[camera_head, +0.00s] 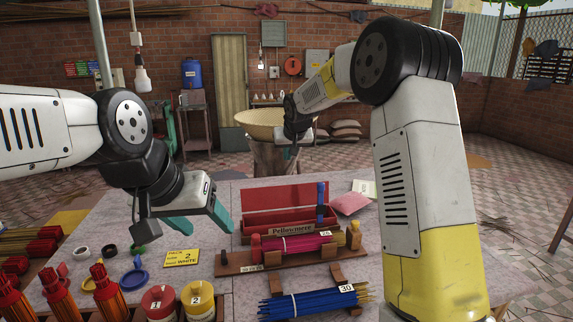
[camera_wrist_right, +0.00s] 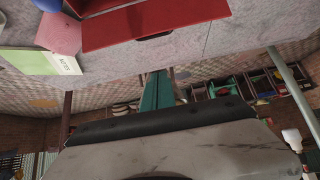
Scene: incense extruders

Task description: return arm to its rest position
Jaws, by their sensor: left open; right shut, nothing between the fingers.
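My left gripper (camera_head: 207,229) hangs open and empty above the left part of the table, its teal fingers apart, just above the yellow card. My right arm rises at the right and bends over toward the far middle. My right gripper (camera_head: 290,153) is raised beyond the table's far edge, in front of the wide basket. In the right wrist view its teal fingers (camera_wrist_right: 157,90) are together with nothing between them. That view is turned over, with the table at the top.
On the table (camera_head: 232,190) stand an open red box (camera_head: 285,226), a rack with a pink-red bundle (camera_head: 290,245), a blue stick bundle (camera_head: 310,303) and a yellow card (camera_head: 181,258). Red and yellow jars (camera_head: 198,301) stand in front. A basket (camera_head: 262,122) stands behind.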

